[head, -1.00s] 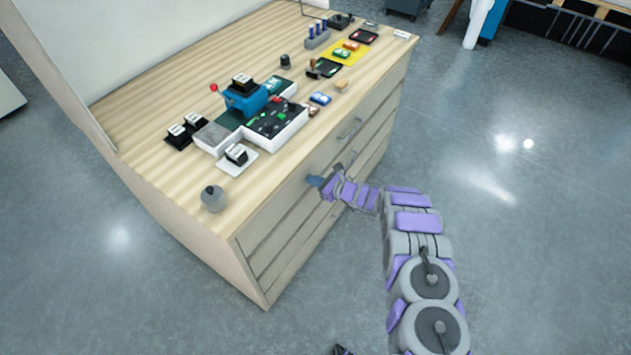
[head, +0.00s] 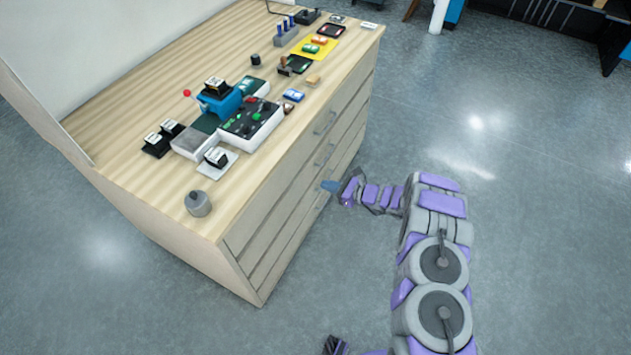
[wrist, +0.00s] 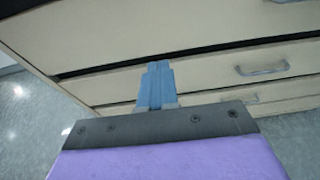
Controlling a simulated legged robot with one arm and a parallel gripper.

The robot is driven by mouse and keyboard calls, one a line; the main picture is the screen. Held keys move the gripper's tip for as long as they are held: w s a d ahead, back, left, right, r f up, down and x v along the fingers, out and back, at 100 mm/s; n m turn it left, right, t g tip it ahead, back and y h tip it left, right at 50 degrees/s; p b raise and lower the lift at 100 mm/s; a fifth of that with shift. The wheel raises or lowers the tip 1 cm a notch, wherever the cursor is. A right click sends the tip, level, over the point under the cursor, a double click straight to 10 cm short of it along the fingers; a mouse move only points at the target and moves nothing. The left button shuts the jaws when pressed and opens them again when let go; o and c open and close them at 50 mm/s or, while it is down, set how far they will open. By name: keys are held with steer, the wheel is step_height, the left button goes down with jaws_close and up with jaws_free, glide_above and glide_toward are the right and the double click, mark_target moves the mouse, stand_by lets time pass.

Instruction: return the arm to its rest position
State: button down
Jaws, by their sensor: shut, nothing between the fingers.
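My gripper (head: 329,186) has blue fingers and is in front of the cabinet's drawer side, below the top's edge. In the wrist view the blue fingers (wrist: 157,82) are together with nothing between them. They point at the cabinet's drawer fronts (wrist: 120,85). I cannot tell whether the fingertips touch the cabinet.
The cabinet top holds a blue press (head: 220,101), a grey round-topped weight (head: 198,203), several black-and-white stamps and a yellow mat (head: 316,48). Drawer handles (wrist: 262,68) stick out near my gripper. The floor (head: 520,200) to the right is open.

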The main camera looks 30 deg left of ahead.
steer(key=s+d+r+n+g+h, duration=0.1)
steer(key=s+d+r+n+g, duration=0.2)
steer(key=r, duration=0.6)
steer(key=s+d+r+n+h, duration=0.1)
steer(key=s+d+r+n, duration=0.1)
steer(key=s+r+n, duration=0.5)
steer(key=s+d+r+g+h, duration=0.1)
steer(key=s+d+r+g, duration=0.15)
steer(key=r, duration=0.85)
steer(key=s+d+r+n+t+h, duration=0.1)
steer(key=s+d+r+n+h, duration=0.1)
steer(key=s+d, duration=0.7)
steer(key=s+d+r+n+t+h, duration=0.1)
steer(key=s+d+r+n+h, duration=0.2)
steer(key=s+d, duration=0.6)
steer(key=s+d+r+n+t+h, duration=0.1)
steer(key=s+d+r+n+h, duration=0.2)
steer(key=s+d+h, duration=0.3)
steer(key=s+d+r, duration=0.1)
steer(key=s+d, duration=0.3)
steer(key=d, duration=0.2)
steer(key=shift+d+h, duration=0.2)
steer(key=shift+h, duration=0.1)
steer(key=shift+a+n, duration=0.1)
steer(key=shift+n, duration=0.2)
